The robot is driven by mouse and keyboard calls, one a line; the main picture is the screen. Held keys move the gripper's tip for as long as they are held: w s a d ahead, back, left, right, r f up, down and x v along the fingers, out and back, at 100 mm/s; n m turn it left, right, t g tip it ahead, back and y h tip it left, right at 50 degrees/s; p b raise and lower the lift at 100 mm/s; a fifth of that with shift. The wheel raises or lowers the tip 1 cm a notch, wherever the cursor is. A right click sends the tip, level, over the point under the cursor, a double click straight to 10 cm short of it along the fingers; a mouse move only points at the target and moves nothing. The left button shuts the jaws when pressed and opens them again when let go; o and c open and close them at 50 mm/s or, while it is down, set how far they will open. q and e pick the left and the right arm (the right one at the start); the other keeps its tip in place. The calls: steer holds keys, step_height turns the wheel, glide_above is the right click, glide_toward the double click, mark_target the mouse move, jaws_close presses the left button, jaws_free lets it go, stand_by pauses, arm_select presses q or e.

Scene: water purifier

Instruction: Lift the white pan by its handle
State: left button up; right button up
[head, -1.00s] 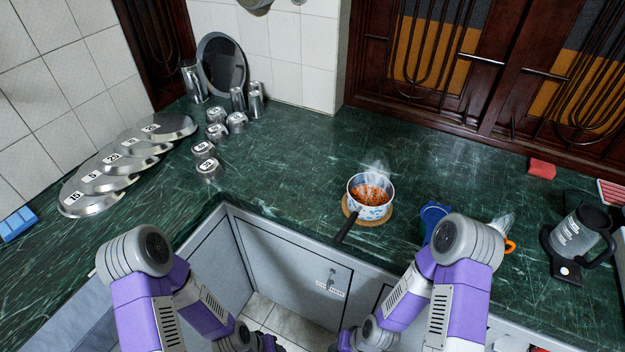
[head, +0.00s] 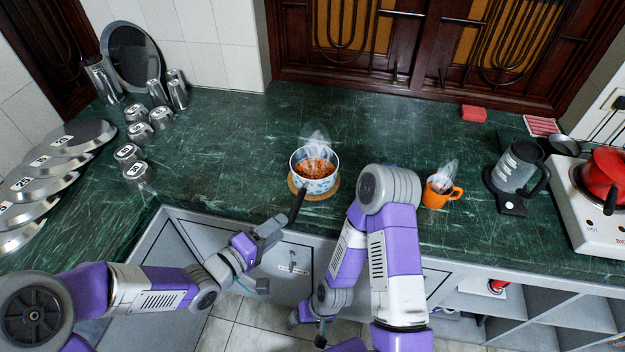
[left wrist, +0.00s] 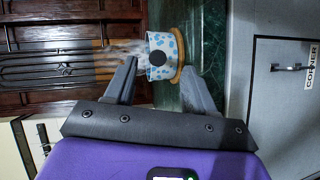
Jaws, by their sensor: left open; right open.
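The white pan (head: 317,184) with a blue pattern holds steaming orange-red food. It sits upright on a round wooden trivet (head: 334,191) near the counter's front edge. Its black handle (head: 298,205) points toward me, over the edge. My left gripper (head: 279,224) is open and empty just beyond the handle's end. In the left wrist view the pan (left wrist: 169,43) and the round end of the handle (left wrist: 157,57) show between the spread fingers of the left gripper (left wrist: 157,76). My right gripper (head: 306,326) is low in front of the cabinets, apart from the pan.
An orange cup (head: 434,194) steams right of my right arm. A kettle (head: 516,168) and a stove with a red pot (head: 604,174) stand farther right. Metal cups (head: 137,150) and numbered lids (head: 40,168) are at left. The green counter behind the pan is clear.

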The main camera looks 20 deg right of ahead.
mark_target(295, 214)
arm_select(q)
steer(key=b+x, duration=0.2)
steer(key=x, duration=0.4)
steer(key=shift+w+d+r, duration=0.1)
steer(key=shift+d, duration=0.3)
jaws_close()
steer(key=shift+r, duration=0.15)
